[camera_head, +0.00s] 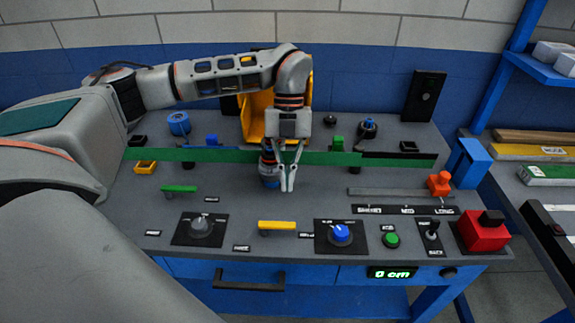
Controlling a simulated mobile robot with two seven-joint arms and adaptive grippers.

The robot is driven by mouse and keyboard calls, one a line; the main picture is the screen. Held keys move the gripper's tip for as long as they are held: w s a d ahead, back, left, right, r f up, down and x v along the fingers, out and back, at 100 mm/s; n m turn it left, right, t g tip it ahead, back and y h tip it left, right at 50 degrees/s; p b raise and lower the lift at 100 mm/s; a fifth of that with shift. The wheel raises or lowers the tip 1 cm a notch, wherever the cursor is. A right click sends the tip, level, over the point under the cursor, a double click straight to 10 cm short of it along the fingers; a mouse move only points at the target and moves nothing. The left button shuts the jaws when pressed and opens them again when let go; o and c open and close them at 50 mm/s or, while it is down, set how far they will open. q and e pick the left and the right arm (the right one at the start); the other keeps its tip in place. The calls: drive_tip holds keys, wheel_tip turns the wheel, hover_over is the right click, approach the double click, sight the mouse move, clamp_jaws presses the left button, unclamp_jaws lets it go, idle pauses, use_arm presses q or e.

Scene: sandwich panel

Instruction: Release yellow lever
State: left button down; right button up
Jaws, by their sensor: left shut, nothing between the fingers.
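The yellow lever (277,225) lies flat across the front of the grey panel top, between the grey knob and the blue knob. My left gripper (287,188) is above the panel, beyond the lever and a little to its right, pointing down. Its fingers are together and empty, apart from the lever. My right gripper is not in view.
A green lever (179,189) sits further left. A grey knob (201,227), a blue knob (341,233), a green button (391,240) and a red block (482,233) line the front. A long green strip (345,158) crosses behind my gripper. A drawer handle (249,280) is below.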

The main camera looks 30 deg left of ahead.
sight(277, 229)
use_arm(q)
drive_tip(key=x, duration=0.3)
drive_tip(key=shift+s+f, duration=0.15)
drive_tip(key=shift+f, duration=0.1)
drive_tip(key=shift+s+d+p, duration=0.15)
drive_tip(key=shift+s+d, duration=0.35)
drive_tip(key=shift+s, duration=0.35)
drive_tip(key=shift+s+d+p, duration=0.15)
drive_tip(key=shift+s+d, duration=0.4)
drive_tip(key=shift+s, duration=0.25)
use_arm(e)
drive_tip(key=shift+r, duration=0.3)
use_arm(q)
drive_tip(key=shift+d, duration=0.15)
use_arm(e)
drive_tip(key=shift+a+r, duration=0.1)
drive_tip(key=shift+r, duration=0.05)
use_arm(q)
drive_tip(key=shift+m, duration=0.4)
drive_tip(key=shift+s+d, duration=0.1)
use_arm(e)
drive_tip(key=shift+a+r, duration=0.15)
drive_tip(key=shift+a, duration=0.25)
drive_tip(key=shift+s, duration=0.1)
